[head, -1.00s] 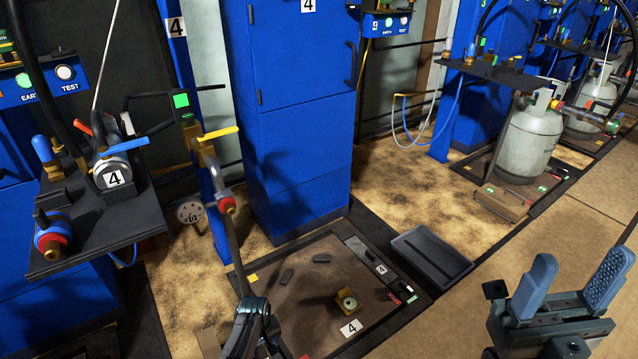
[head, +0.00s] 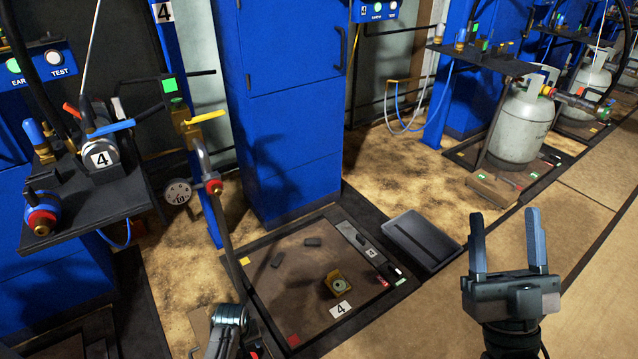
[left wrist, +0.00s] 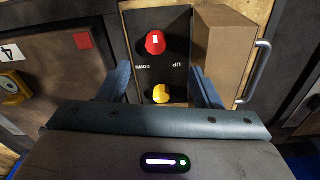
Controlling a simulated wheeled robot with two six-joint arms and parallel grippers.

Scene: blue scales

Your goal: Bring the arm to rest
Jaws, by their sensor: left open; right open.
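My right gripper (head: 505,228) is open and empty at the lower right of the head view, its two blue fingers pointing up over the walkway. My left arm (head: 228,325) shows only in part at the bottom edge of the head view. In the left wrist view my left gripper (left wrist: 163,88) is open, with a blue finger on each side and nothing between them. I see no contact with the panel.
A scale platform (head: 300,285) with a yellow fitting lies on the floor. A dark tray (head: 423,240) is right of it. A black shelf (head: 85,205) with valves juts out at left, beside a hanging hose. A grey gas cylinder (head: 520,125) stands at right. The walkway (head: 590,270) is clear.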

